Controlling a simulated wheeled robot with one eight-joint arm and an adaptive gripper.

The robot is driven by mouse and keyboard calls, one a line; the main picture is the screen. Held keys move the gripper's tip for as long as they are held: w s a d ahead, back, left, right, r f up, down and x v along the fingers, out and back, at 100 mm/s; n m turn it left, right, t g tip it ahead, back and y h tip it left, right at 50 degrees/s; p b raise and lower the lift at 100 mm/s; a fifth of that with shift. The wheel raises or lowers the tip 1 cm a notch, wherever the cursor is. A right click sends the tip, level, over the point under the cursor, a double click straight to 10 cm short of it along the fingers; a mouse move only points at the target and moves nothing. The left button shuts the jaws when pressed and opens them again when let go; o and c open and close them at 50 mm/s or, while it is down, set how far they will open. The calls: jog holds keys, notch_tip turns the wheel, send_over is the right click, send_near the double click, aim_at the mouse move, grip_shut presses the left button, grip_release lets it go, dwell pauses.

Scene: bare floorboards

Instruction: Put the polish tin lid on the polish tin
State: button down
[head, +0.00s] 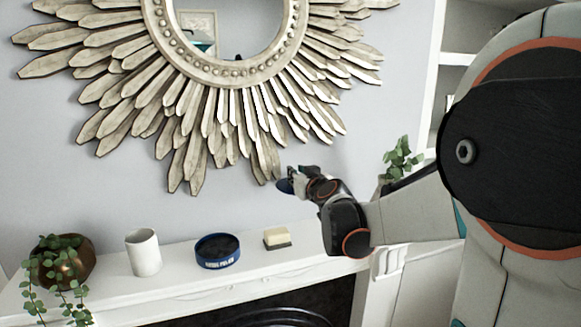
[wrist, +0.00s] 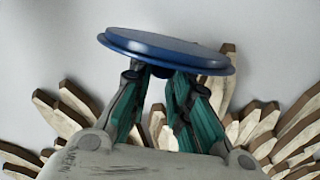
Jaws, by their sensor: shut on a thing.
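The polish tin (head: 217,251) is a round blue tin with a dark inside and pale lettering. It stands open on the white mantelpiece. My gripper (head: 294,181) is above the mantelpiece, up and to the right of the tin, in front of the wall. It is shut on the polish tin lid (head: 285,186), a dark blue disc. In the wrist view the lid (wrist: 165,51) is tilted across the fingertips of my gripper (wrist: 160,78), its underside grip partly hidden by the fingers.
On the white mantelpiece (head: 185,283) a white cup (head: 143,252) and a copper pot with a trailing plant (head: 66,262) stand left of the tin. A cream-topped brush or sponge block (head: 277,238) lies right of it. A sunburst mirror (head: 232,75) hangs above. Another plant (head: 402,158) is at right.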

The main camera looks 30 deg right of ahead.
jog(key=w+a+f+n+y+p, duration=0.1)
jog(key=w+a+f+n+y, duration=0.15)
jog(key=a, duration=1.05)
jog(key=n+y, duration=0.2)
jog(key=y, duration=0.1)
send_over(219, 249)
notch_tip(219, 249, down, 3)
jog(key=shift+m+t, duration=0.25)
jog(key=shift+t, duration=0.15)
jog(key=shift+a+f+b, duration=0.1)
jog(key=shift+f+b, duration=1.9)
jog(key=shift+f, duration=1.05)
jog(key=shift+f+b, duration=0.9)
jog(key=shift+b, duration=0.15)
jog(key=c, duration=1.4)
grip_release()
notch_tip(219, 249, up, 7)
jog(key=p, duration=0.5)
